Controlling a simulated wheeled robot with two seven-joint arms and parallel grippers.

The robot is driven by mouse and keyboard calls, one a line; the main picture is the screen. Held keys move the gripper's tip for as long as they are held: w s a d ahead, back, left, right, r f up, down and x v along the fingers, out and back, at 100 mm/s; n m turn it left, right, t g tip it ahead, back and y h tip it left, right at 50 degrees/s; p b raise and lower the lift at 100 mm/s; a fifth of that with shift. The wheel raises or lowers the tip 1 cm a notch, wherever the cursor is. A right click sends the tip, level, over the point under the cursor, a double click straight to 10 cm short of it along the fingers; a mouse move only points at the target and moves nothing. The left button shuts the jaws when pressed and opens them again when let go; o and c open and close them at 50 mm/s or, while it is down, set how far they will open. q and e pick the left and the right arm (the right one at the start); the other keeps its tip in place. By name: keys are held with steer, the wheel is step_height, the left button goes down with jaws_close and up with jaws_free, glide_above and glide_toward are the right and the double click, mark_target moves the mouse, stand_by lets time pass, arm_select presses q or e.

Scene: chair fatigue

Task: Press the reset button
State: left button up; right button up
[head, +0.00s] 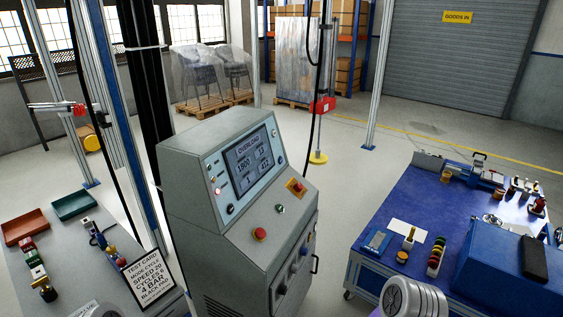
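The grey control console (222,165) stands in the middle of the head view. Its screen (248,158) reads "OVERLOAD" above several numbers. On the sloped panel are a red button (259,234), a small green button (280,208) and a red button on a yellow base (297,186). Left of the screen are a lit red lamp (217,191) and a small dark round control (230,209). The labels are too small to read, so I cannot tell which one is the reset button. Neither gripper is visible, and nothing touches the console's buttons.
A bench (62,275) at left holds trays, small parts and a test card (149,277). A blue workbench (405,215) at right holds tools, fittings and a blue case (500,270). Black vertical cables and posts stand behind the console. Open floor lies between console and blue workbench.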

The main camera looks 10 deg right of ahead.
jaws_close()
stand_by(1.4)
